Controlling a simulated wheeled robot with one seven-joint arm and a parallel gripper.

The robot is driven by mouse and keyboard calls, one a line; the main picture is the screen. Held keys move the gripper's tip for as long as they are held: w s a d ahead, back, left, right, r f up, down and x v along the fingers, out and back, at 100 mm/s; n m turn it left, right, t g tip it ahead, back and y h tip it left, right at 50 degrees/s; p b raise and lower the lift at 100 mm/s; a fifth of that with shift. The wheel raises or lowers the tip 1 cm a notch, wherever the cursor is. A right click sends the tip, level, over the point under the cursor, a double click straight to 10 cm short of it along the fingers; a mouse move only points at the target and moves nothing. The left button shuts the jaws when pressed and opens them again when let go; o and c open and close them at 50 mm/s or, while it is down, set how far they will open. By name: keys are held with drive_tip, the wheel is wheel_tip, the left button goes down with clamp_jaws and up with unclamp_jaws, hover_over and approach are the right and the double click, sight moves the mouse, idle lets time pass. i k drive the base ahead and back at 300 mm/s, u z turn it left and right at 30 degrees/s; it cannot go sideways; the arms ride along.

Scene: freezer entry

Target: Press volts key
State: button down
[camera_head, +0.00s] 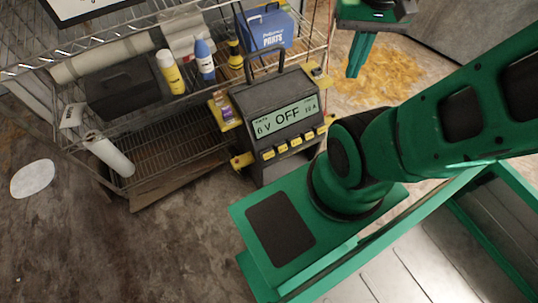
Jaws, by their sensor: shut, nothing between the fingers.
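A dark grey boxy device (285,115) stands in front of the wire shelf, with a display (286,117) that reads "6 V", "OFF" and "10 A". A row of yellow keys (289,145) runs along its front below the display. The key labels are too small to read, so I cannot tell which is the volts key. My gripper (355,72) is green, points down and is shut with nothing in it. It is up and to the right of the device, apart from it. No key is visibly touched.
A wire shelf (160,148) behind and left holds a yellow bottle (171,74), a blue bottle (205,62), a black case (122,88) and a blue parts box (268,28). Yellow debris (392,78) lies on the floor at the back right. A white disc (32,179) lies at the left.

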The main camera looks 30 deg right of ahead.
sight(268, 155)
drive_tip(key=k, duration=1.1)
drive_tip(key=z, duration=1.1)
